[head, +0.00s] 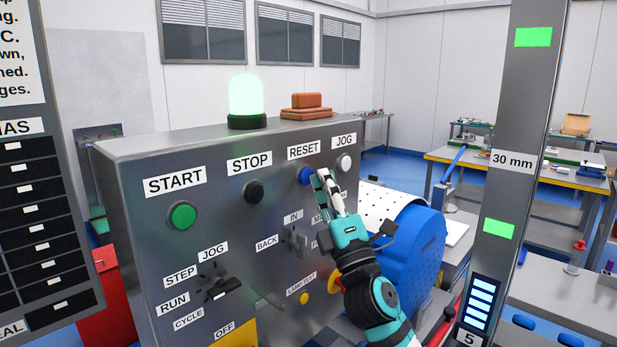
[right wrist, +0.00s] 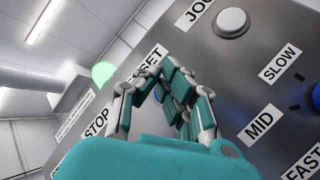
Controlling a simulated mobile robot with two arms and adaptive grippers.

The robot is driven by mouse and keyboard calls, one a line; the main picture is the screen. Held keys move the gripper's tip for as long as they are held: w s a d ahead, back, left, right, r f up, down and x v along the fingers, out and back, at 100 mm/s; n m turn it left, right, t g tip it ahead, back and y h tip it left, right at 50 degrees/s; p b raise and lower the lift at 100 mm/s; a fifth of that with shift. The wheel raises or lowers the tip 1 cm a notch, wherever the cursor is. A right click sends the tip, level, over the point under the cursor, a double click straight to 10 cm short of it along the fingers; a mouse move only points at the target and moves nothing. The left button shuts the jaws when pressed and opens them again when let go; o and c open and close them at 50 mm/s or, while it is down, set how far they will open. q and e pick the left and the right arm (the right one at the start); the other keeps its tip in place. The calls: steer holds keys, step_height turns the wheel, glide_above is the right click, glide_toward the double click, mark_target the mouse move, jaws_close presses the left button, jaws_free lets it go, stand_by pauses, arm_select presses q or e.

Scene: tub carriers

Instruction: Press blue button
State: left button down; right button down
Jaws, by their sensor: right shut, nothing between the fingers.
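The blue button (head: 306,176) sits on the grey control panel (head: 262,222) under the RESET label, between the black STOP button and the white JOG button. My right gripper (head: 323,180) is shut and empty, its fingertips at the right edge of the blue button. I cannot tell whether they touch it. In the right wrist view my gripper's fingers (right wrist: 158,72) are in front of the RESET label and hide most of the button area. My left gripper is not in view.
The green START button (head: 182,215), black STOP button (head: 253,191) and white JOG button (head: 344,162) share the panel. Selector knobs (head: 218,286) sit lower. A lit green beacon (head: 247,96) and orange blocks (head: 306,104) stand on top. A grey post (head: 505,190) rises at right.

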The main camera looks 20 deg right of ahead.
steer(key=shift+s, duration=0.1)
steer(key=s, duration=0.1)
steer(key=s+d, duration=0.1)
steer(key=s, duration=0.1)
steer(key=s+d+p, duration=0.1)
steer(key=s, duration=0.1)
steer(key=shift+s+d, duration=0.15)
steer(key=shift+s, duration=0.05)
stand_by(0.7)
